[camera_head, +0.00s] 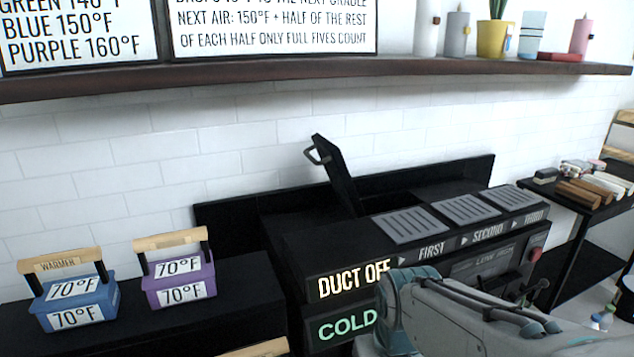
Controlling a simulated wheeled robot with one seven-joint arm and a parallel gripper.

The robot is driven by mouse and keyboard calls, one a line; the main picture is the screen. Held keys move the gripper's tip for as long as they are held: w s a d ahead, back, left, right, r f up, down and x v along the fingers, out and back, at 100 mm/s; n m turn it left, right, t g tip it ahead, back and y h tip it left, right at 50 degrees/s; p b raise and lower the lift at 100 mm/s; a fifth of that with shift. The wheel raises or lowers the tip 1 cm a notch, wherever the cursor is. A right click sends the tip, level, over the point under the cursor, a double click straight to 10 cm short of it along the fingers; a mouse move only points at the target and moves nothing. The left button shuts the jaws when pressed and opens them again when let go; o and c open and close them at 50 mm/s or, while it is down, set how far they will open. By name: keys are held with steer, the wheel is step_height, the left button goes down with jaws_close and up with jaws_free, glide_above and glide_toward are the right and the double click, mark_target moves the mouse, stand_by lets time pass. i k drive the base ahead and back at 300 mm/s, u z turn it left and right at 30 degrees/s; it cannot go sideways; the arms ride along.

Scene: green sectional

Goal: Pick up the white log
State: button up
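Several short logs lie on a dark side table (566,194) at the far right. Some are brown, such as the brown log (577,194). Beside them are paler, whitish logs (609,184); at this size I cannot tell for sure which one is the white log. Nothing holds the logs. My grey and teal arm crosses the lower right of the view, well in front of the table. My gripper is not in view.
A black machine with grey grates (470,209) and a raised lid (335,174) fills the middle. A blue box (78,298) and a purple box (180,279) stand on the left counter. A long shelf (280,78) runs above.

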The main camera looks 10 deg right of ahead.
mark_target(619, 192)
steer(key=k, duration=1)
steer(key=u, duration=1)
steer(key=i, duration=0.8)
steer(key=z, duration=2.75)
steer(key=i, duration=0.5)
steer(key=z, duration=0.05)
